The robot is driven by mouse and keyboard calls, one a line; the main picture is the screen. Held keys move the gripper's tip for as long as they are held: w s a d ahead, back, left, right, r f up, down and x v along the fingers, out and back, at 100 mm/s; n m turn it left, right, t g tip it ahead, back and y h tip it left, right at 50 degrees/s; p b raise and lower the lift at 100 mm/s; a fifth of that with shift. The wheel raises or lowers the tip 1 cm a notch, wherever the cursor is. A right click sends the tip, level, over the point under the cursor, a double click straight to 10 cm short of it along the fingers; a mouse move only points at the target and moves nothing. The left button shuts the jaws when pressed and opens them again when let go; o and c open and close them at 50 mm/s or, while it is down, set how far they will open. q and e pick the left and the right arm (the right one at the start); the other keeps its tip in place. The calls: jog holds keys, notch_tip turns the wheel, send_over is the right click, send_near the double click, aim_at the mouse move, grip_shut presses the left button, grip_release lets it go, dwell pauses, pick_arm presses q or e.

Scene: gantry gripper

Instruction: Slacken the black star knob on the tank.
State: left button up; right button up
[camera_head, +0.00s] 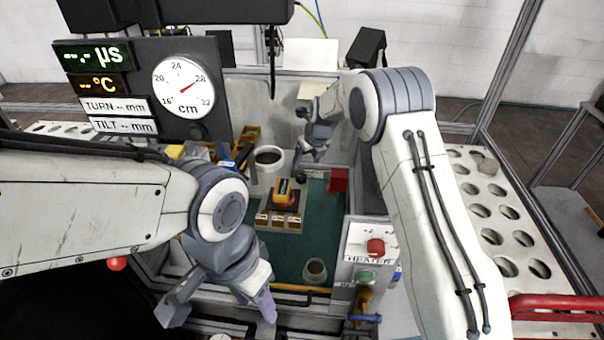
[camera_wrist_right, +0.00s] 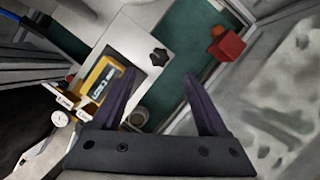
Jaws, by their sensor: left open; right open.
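The black star knob (camera_wrist_right: 159,57) shows in the right wrist view on a pale grey plate (camera_wrist_right: 128,42), which I take to be part of the tank. My right gripper (camera_wrist_right: 160,74) is open and empty, its two dark fingers spread, with the knob seen between and just beyond the fingertips; no contact is visible. In the head view the right gripper (camera_head: 311,155) points down inside the tank area (camera_head: 345,240), and I cannot make out the knob clearly there. My left gripper (camera_head: 222,306) is open and empty at the front left, well apart from the knob.
A yellow device (camera_head: 285,194) sits mid-tank, with a red block (camera_head: 338,180) to its right and a pale cup (camera_head: 268,157) behind. A small round pot (camera_head: 315,270) stands in front. The heater box (camera_head: 370,245) is at the right front. Racks with holes flank the tank.

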aim_at(301, 176)
jog(key=p+x, duration=0.1)
jog(key=x, duration=0.7)
jog(key=shift+f, duration=0.15)
grip_shut()
